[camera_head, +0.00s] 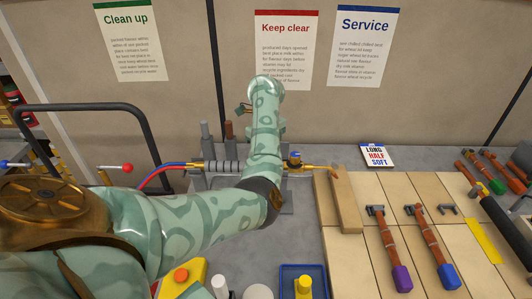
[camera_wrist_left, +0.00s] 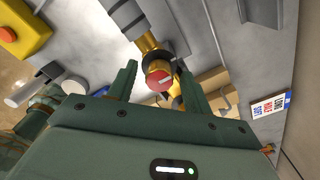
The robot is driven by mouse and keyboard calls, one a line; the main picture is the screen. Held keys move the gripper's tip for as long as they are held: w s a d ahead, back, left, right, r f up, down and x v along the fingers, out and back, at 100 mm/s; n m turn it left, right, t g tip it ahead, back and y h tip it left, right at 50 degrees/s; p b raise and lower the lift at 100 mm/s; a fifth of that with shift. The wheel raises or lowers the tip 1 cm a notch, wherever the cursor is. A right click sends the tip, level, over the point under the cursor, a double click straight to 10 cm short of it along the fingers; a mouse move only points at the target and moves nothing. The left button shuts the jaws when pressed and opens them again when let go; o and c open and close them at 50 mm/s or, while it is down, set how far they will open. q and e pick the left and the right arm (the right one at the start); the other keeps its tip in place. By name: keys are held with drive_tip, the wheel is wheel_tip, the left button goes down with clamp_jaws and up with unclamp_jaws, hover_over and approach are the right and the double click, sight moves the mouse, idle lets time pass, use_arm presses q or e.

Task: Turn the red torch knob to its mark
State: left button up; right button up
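The brass torch (camera_head: 322,167) lies along the back of the bench, with a blue knob (camera_head: 295,155) and a bent nozzle. In the left wrist view the red knob (camera_wrist_left: 160,82) faces the camera in a brass collar and has a pale line across it. In the head view my left arm hides it. My left gripper (camera_wrist_left: 158,68) is open, with one finger on each side of the red knob and a visible gap on both sides. I cannot tell how deep the fingertips reach. The target mark is not discernible. My right gripper is not in view.
A card reading LONG HALF SOFT (camera_head: 379,156) stands right of the torch. A wooden block (camera_head: 346,203) lies under the nozzle. A blue tray (camera_head: 286,271) and a yellow button box (camera_head: 194,268) stand in front.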

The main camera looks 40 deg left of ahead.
use_arm(q)
wheel_tip(320, 180, up, 16)
drive_tip(key=p, duration=0.5)
drive_tip(key=shift+r, duration=0.15)
idle(0.3)
